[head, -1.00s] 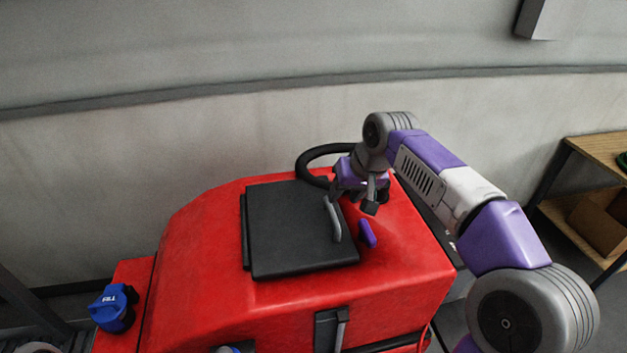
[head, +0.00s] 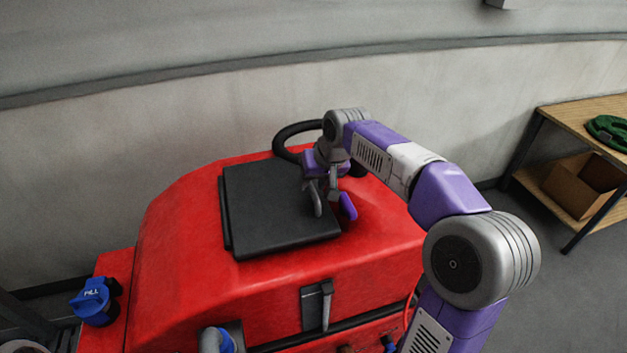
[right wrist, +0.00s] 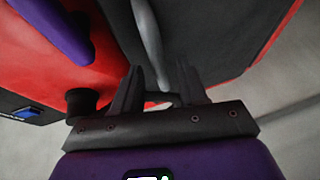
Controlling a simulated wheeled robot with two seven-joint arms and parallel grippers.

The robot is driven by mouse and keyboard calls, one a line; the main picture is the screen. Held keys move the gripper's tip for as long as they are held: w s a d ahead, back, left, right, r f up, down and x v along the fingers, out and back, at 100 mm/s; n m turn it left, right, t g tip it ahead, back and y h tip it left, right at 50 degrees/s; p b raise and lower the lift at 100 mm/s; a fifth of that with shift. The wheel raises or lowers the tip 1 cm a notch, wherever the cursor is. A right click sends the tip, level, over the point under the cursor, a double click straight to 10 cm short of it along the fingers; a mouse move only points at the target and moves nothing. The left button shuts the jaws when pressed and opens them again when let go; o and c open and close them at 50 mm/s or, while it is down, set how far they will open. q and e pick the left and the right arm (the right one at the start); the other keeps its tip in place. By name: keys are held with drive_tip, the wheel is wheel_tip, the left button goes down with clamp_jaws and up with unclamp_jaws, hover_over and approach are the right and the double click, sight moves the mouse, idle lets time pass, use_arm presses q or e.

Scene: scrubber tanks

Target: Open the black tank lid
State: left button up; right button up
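The black tank lid (head: 275,210) lies flat and closed on top of the red scrubber body (head: 180,240). A grey curved handle (head: 317,200) stands along its right edge; it also shows in the right wrist view (right wrist: 148,40). My right gripper (head: 325,190) is above the lid's right edge, at the far end of the grey handle. In the right wrist view my right gripper (right wrist: 160,85) has its dark fingers apart, with the handle's end showing in the gap between them. I cannot tell whether they touch it. My left gripper is not in view.
A purple lever (head: 347,206) stands on the red body just right of the handle. A black hose (head: 285,136) loops behind my right gripper. A blue fill cap (head: 92,299) is at the lower left. A wooden shelf (head: 570,118) stands at the right, by clear floor.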

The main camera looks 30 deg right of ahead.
clamp_jaws()
drive_tip(key=shift+r, duration=0.1)
